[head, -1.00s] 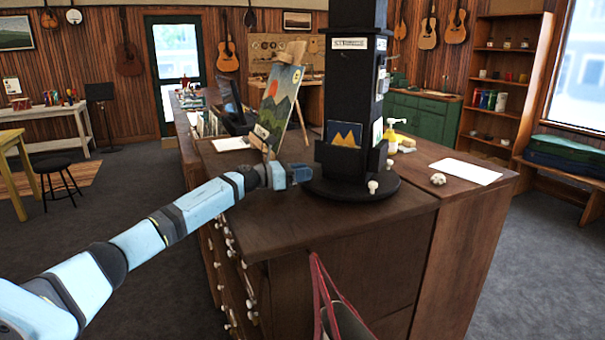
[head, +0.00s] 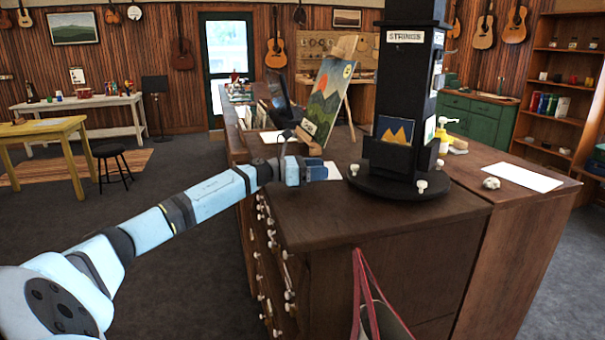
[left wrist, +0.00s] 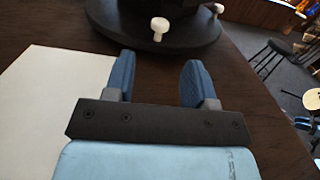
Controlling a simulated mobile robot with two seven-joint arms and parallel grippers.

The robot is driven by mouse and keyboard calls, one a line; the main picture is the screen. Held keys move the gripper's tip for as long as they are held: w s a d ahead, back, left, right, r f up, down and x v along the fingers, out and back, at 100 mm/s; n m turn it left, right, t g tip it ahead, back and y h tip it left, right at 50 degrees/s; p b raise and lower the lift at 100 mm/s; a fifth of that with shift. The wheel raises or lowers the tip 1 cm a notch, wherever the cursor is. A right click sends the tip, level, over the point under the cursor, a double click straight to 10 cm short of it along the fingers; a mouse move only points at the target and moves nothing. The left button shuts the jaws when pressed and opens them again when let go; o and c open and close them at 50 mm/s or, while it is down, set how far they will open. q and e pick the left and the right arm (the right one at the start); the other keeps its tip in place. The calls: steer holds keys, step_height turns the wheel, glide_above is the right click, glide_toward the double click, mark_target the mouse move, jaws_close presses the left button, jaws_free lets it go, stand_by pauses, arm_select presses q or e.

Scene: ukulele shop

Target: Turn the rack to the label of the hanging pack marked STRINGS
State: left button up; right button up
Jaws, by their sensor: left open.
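The rack (head: 408,95) is a dark upright column on a round black base (head: 385,190) with small white knobs around its rim. A white label reading STRINGS (head: 405,37) is near the top of its front face, turned toward me. A dark card with yellow peaks (head: 394,130) sits in a low pocket under it. My left gripper (head: 322,172) is open and empty, just left of the base with a small gap. In the left wrist view, its two blue fingers (left wrist: 158,78) are apart below the base, with a white knob (left wrist: 159,27) ahead. The right gripper is out of view.
The rack stands on a brown wooden counter (head: 370,220). A painted panel (head: 325,95) leans on an easel behind my left gripper. A white sheet (head: 332,171) lies beside the gripper. A yellow pump bottle (head: 446,135) and another sheet (head: 518,176) are at right.

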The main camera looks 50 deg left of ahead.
arm_select(q)
steer(key=shift+b+v, duration=0.3)
steer(key=shift+v, duration=2.2)
